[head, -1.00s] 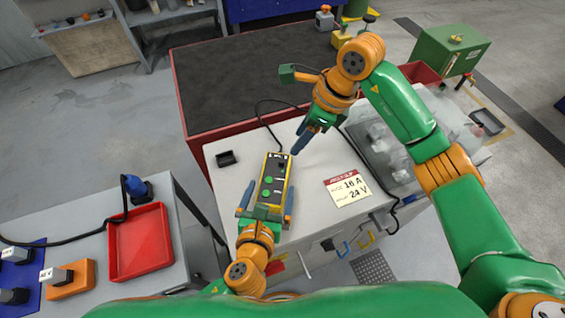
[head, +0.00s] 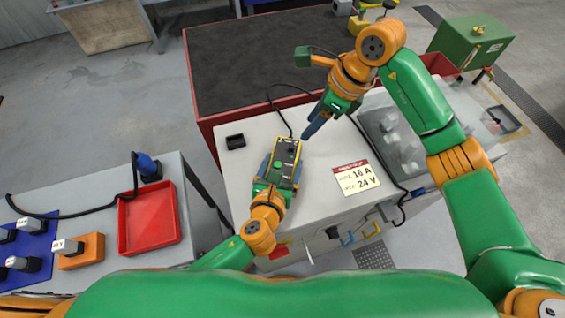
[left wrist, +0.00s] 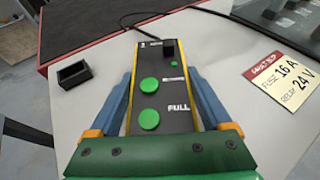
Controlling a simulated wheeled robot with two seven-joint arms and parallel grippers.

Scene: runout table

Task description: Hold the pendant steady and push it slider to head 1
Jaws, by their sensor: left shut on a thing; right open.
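The pendant (head: 287,153) is a black box with yellow edges, lying on the pale cabinet top. In the left wrist view the pendant (left wrist: 160,108) shows two large green buttons, a small green dot and the word FULL. The black slider (left wrist: 169,47) stands up near its far end. My left gripper (head: 279,170) is shut on the pendant, with a blue finger along each long side; the fingers also show in the left wrist view (left wrist: 160,100). My right gripper (head: 320,120) is open and empty, beyond and right of the pendant's far end, apart from it.
A label plate (head: 357,179) reading 16 A and 24 V lies right of the pendant. A small black tray (head: 235,141) sits to its left. A cable runs from the pendant's far end. A red tray (head: 149,220) is on the left table. Clear plastic-covered parts (head: 388,130) lie right.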

